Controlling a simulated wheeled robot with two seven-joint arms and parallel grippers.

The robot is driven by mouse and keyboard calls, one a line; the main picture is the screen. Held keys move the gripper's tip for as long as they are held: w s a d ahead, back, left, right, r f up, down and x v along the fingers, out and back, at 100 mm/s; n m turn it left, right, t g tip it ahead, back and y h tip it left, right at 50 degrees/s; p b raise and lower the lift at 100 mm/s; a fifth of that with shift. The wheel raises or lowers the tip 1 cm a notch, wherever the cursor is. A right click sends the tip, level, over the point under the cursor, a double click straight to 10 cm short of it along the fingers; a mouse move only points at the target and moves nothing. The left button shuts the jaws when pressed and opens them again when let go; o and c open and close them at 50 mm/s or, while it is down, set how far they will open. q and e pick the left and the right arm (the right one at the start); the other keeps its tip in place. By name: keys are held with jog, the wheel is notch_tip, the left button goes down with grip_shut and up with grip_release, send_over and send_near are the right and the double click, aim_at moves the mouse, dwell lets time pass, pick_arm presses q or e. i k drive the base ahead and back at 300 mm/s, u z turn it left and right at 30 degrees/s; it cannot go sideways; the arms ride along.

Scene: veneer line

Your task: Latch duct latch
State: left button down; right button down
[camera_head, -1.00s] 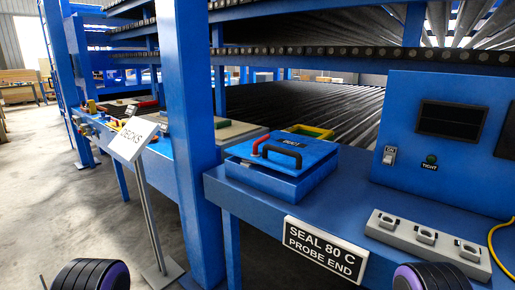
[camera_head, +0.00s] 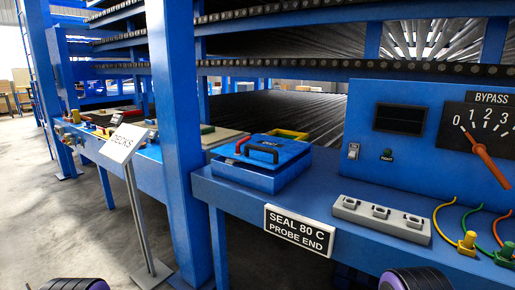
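The blue duct box (camera_head: 268,182) sits on the blue bench near the middle of the head view. Its lid carries a small dark label, a black bar handle (camera_head: 262,154) and a red part (camera_head: 241,145) at the left, which may be the latch. Neither gripper is in view. Only black and purple rounded parts of my arms show at the bottom edge, well short of the box.
The blue bench (camera_head: 225,190) bears a sign, "SEAL 80 C PROBE END" (camera_head: 300,231). A grey socket block (camera_head: 380,217), colored plugs (camera_head: 467,241) and a control panel with a BYPASS dial (camera_head: 484,137) are at the right. A blue post (camera_head: 176,130) and a DECKS sign stand (camera_head: 138,205) are left.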

aim_at(237, 146)
jog(key=z, duration=0.35)
jog(key=i, duration=0.9)
jog(key=u, duration=0.6)
